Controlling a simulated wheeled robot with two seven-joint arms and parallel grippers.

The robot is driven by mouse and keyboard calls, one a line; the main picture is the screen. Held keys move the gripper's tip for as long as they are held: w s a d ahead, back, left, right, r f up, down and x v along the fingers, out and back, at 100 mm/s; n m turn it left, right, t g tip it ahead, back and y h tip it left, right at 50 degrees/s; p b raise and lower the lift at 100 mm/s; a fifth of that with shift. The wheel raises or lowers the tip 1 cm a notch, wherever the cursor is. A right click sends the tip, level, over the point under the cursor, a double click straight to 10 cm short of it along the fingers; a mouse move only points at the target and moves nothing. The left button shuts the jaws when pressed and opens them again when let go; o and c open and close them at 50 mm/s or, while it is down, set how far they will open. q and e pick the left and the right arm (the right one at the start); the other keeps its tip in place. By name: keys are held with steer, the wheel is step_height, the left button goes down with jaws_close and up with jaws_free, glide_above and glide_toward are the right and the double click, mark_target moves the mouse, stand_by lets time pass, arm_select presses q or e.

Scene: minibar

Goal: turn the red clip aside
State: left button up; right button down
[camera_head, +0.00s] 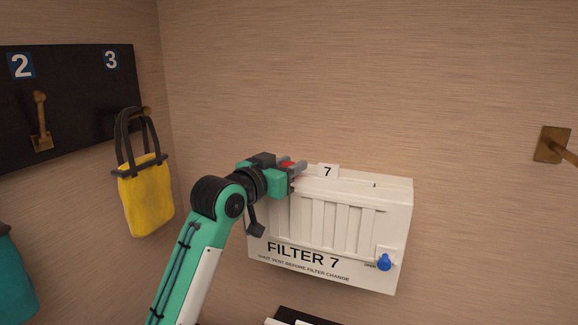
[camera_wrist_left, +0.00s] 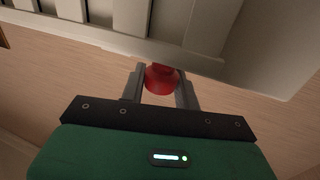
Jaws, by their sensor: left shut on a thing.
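The red clip (camera_head: 287,164) shows as a small red piece at the top left of the white filter box (camera_head: 400,215). It also shows in the left wrist view (camera_wrist_left: 161,79), at the edge of the white box. My left gripper (camera_head: 296,167) reaches it from the left, with one finger on each side. The gripper is shut on the red clip. The fingers and gripper body hide most of the clip in the head view. My right gripper is not in view.
The box on the wall has slats, a "7" tag (camera_head: 328,171) and a blue knob (camera_head: 384,262) at its lower right. A yellow bag (camera_head: 147,200) hangs on a hook board (camera_head: 75,95) at the left. A brass wall fitting (camera_head: 551,145) is at the far right.

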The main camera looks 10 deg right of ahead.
arm_select(q)
steer(key=shift+w+a+f+m+g+h+b, duration=0.1)
steer(key=shift+f+m+g+h+b, duration=0.05)
steer(key=shift+m+g+h+b, duration=1)
steer(key=m+g+h+b, duration=0.1)
steer(key=m+g+b, duration=0.1)
steer(key=g+b, duration=0.1)
steer(key=shift+m+g+b, duration=0.25)
steer(key=shift+g+b, duration=0.1)
steer(key=shift+g, duration=0.3)
steer(key=shift+m+g+h+b, duration=0.45)
steer(key=shift+m+g+b, duration=0.2)
steer(key=shift+g, duration=0.55)
steer(key=m+g, duration=0.2)
steer(key=g, duration=0.1)
steer(key=shift+r, duration=0.25)
steer(key=shift+m+g, duration=1.05)
steer(key=shift+g, duration=0.75)
steer(key=o, duration=1)
steer(key=shift+c, duration=0.2)
steer(key=shift+f, duration=0.1)
